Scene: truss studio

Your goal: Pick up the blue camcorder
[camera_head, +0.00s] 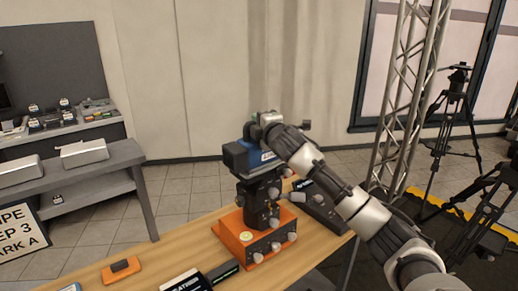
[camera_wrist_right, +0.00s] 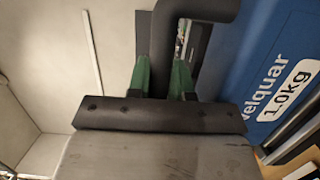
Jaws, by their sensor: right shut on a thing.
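The blue camcorder (camera_head: 240,158) is in the head view, above the wooden table, with a dark top handle. Its blue side (camera_wrist_right: 275,75) fills the right of the wrist view and bears a "1.0kg" label. My right gripper (camera_head: 264,122) is at the top of the camcorder. In the wrist view its green fingertips (camera_wrist_right: 163,78) are shut on the dark handle (camera_wrist_right: 200,10). I cannot tell whether the camcorder touches the black object below it. My left gripper is not in view.
A black upright object (camera_head: 262,205) with knobs stands at an orange box (camera_head: 240,238) under the camcorder. A black device (camera_head: 320,210) lies to the right. An orange item (camera_head: 121,268) lies at the front left of the table (camera_head: 190,245). A truss (camera_head: 405,95) stands behind, right.

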